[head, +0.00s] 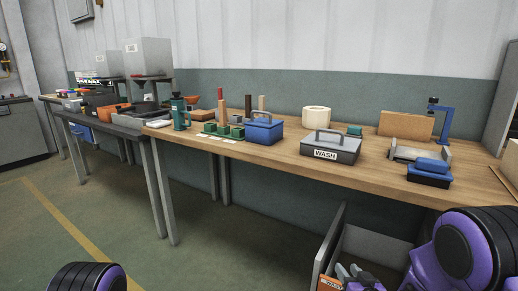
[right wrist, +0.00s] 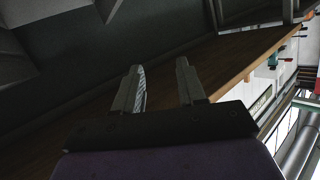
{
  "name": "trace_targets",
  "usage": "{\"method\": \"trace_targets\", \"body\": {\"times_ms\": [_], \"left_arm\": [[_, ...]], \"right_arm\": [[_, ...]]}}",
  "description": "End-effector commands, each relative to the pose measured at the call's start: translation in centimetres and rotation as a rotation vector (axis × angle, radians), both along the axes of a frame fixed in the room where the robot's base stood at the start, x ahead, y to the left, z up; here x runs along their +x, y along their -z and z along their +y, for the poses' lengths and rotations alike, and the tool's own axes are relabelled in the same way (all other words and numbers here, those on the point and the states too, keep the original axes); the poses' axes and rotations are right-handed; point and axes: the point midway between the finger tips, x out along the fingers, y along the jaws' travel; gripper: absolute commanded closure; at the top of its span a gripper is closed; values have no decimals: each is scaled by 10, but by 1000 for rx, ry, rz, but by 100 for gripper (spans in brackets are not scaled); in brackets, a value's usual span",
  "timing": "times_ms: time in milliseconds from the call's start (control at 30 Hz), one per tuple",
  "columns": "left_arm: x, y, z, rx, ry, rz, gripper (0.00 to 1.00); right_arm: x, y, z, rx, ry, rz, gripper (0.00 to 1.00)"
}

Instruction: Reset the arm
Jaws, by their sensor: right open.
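My right arm (head: 466,245), purple and black, comes in at the lower right of the head view. My right gripper (head: 349,269) shows low in that view, in front of the open drawer, with its grey fingers apart. In the right wrist view the two fingers of this gripper (right wrist: 158,68) stand apart with nothing between them. The wooden bench edge runs behind them. A part of my left arm (head: 86,278) shows at the bottom left of the head view; its gripper is out of the picture.
The floor at left is clear.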

Motion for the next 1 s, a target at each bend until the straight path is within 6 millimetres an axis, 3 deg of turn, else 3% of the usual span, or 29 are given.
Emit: {"method": "trace_targets", "body": {"times_ms": [33, 200, 300, 400, 600, 900, 933, 1000], "left_arm": [[0, 7, 0, 0, 0, 0, 43], [0, 19, 0, 0, 0, 0, 43], [0, 26, 0, 0, 0, 0, 43], [0, 32, 0, 0, 0, 0, 43], [0, 43, 0, 0, 0, 0, 43], [0, 63, 0, 0, 0, 0, 43], [0, 40, 0, -1, 0, 1, 43], [0, 21, 0, 0, 0, 0, 43]], "right_arm": [[-23, 37, -7, 31, 57, 84, 60], [-113, 130, -28, 107, 267, 351, 60], [-173, 174, -38, 118, 378, 499, 60], [-226, 202, -45, 110, 463, 618, 60], [-306, 236, -50, 73, 552, 792, 60], [-390, 284, -47, 28, 569, 985, 60], [-386, 259, -47, 30, 568, 975, 60], [-384, 241, -47, 32, 568, 972, 60]]}}
